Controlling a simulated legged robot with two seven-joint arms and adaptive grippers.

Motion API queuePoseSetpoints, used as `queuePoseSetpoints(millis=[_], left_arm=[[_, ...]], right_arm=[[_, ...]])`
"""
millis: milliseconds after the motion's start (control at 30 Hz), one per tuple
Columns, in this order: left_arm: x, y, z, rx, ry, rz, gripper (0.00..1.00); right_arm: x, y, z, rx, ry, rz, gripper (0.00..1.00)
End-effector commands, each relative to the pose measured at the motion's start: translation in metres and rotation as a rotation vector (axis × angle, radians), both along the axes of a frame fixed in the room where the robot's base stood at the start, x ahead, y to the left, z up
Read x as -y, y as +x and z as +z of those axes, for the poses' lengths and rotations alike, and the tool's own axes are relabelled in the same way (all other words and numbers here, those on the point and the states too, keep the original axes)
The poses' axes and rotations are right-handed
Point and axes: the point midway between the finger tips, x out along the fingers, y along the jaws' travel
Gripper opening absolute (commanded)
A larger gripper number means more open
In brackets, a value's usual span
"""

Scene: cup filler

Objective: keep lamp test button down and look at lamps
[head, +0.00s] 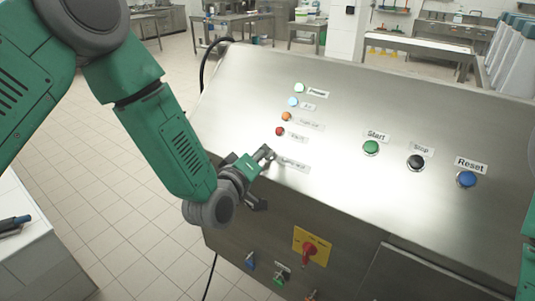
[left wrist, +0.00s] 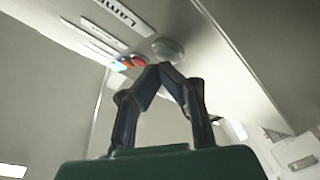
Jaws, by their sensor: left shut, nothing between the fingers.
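The sloped steel panel (head: 330,110) carries a column of lamps: a pale one (head: 299,87) by the Power label, a light blue one (head: 293,101), an orange one (head: 286,116) and a red one (head: 280,131). I cannot tell for sure whether they are lit. The lamp test label (head: 293,165) is below them. My left gripper (head: 268,154) is shut and empty beside this label, hiding the button in the head view. In the left wrist view, the round button (left wrist: 168,48) is just beyond the closed fingertips (left wrist: 160,66); contact cannot be told. My right gripper is out of view.
Green Start (head: 371,148), black Stop (head: 416,162) and blue Reset (head: 466,179) buttons sit to the right on the panel. A red rotary switch on a yellow plate (head: 311,247) is on the front face below. Tiled floor (head: 130,240) is clear at left.

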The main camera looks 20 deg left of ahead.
Motion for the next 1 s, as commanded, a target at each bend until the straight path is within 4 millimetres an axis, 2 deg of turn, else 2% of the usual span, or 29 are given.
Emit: queuePoseSetpoints(millis=[500,1000], left_arm=[[0.0,0.001,-0.002,-0.004,0.001,0.0,0.0],[0.0,-0.011,0.012,-0.001,0.001,0.0,0.0]], right_arm=[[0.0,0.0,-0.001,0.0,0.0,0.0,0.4],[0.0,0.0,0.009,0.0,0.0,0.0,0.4]])
